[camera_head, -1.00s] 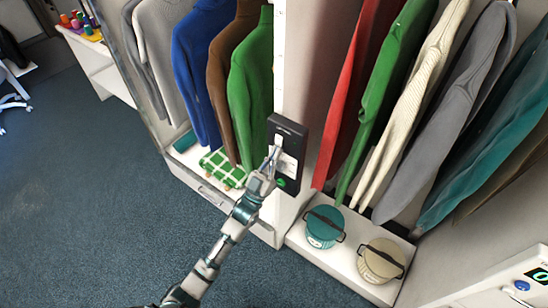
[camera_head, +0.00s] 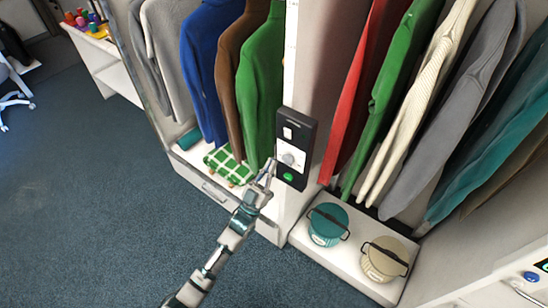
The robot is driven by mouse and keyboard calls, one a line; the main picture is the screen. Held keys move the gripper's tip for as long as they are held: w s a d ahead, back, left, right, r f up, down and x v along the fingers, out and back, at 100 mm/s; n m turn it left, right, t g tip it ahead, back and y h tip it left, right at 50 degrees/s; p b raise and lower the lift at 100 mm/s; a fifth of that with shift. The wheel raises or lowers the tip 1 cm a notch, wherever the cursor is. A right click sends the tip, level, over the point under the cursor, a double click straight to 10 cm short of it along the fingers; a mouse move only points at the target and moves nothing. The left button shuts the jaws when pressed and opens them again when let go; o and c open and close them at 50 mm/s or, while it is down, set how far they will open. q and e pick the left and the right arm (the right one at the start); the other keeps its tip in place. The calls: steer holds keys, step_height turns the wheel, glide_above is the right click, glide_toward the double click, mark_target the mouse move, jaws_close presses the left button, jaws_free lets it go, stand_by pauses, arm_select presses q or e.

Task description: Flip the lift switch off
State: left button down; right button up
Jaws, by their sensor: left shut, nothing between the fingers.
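The lift switch is part of a dark upright control panel (camera_head: 302,128) on the white post between the two clothes racks. The panel has a white rocker (camera_head: 289,133) near its top, a round grey knob (camera_head: 289,158) on a white plate, and a green button (camera_head: 288,177) below. Which of these is the lift switch I cannot tell for sure. My left gripper (camera_head: 269,166) is shut and empty, just left of the panel's lower half. Whether its tips touch the panel is unclear. My right gripper is out of view.
Sweaters hang on both sides of the post. A teal lidded pot (camera_head: 328,224) and a beige lidded pot (camera_head: 384,259) stand on the low white shelf at right.

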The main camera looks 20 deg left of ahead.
arm_select(q)
steer(key=s+f, duration=0.3)
steer(key=f, duration=0.2)
steer(key=shift+s+a+f+b, duration=0.15)
steer(key=shift+s+a+b, duration=0.1)
steer(key=shift+a+b, duration=0.15)
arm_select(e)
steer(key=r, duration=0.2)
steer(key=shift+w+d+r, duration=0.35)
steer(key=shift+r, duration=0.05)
arm_select(q)
steer(key=shift+a, duration=0.1)
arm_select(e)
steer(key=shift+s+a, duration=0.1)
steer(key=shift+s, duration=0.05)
arm_select(q)
steer(key=shift+f, duration=0.1)
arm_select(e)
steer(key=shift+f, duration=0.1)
